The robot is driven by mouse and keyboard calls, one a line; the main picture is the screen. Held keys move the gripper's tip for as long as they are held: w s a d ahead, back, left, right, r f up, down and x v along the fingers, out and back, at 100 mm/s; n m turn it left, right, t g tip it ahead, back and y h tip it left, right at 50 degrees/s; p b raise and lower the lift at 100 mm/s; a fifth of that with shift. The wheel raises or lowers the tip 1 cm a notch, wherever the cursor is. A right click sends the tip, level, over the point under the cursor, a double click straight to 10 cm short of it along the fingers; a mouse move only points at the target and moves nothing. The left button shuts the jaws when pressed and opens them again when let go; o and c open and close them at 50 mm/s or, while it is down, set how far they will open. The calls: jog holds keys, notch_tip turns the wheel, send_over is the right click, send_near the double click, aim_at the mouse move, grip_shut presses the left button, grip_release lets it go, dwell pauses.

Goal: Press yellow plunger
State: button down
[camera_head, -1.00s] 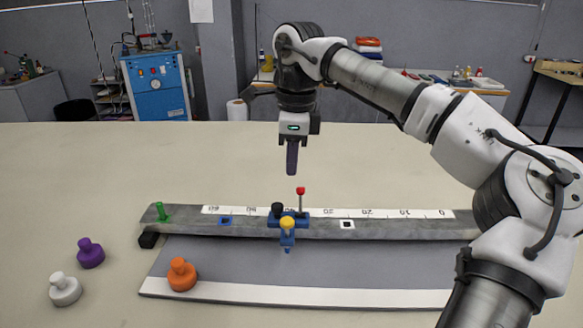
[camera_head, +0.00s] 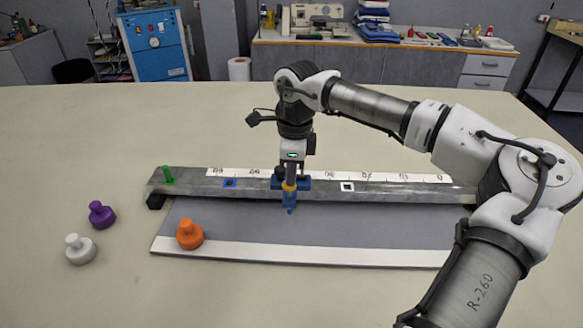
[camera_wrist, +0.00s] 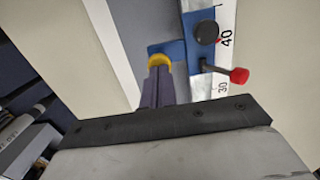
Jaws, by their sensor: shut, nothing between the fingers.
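The yellow plunger (camera_head: 289,187) sits on the front of a blue carriage (camera_head: 303,184) on the grey rail, and its blue tip points down at the front. My gripper (camera_head: 291,178) is shut and empty, pointing down directly over the plunger's yellow cap. In the wrist view the dark closed fingers (camera_wrist: 158,78) overlap the yellow cap (camera_wrist: 160,60), leaving only its far rim showing. I cannot tell whether the fingertips touch it. A black knob (camera_wrist: 205,32) and a red-tipped lever (camera_wrist: 239,76) are beside it on the carriage. The red tip is hidden in the head view.
The grey rail (camera_head: 400,189) carries a white number scale, a green peg (camera_head: 167,175), a blue square and a white square. Orange (camera_head: 190,234), purple (camera_head: 101,214) and white (camera_head: 80,248) knobs stand at left.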

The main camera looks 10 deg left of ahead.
notch_tip(320, 180, down, 3)
jog(key=b, duration=0.2)
jog(key=shift+r+b, duration=0.1)
jog(key=shift+b, duration=0.25)
jog(key=shift+s, duration=0.2)
notch_tip(320, 180, up, 15)
jog(key=b, duration=0.2)
jog(key=shift+w+d+f, duration=0.2)
jog(key=shift+d, duration=0.15)
dwell(0.4)
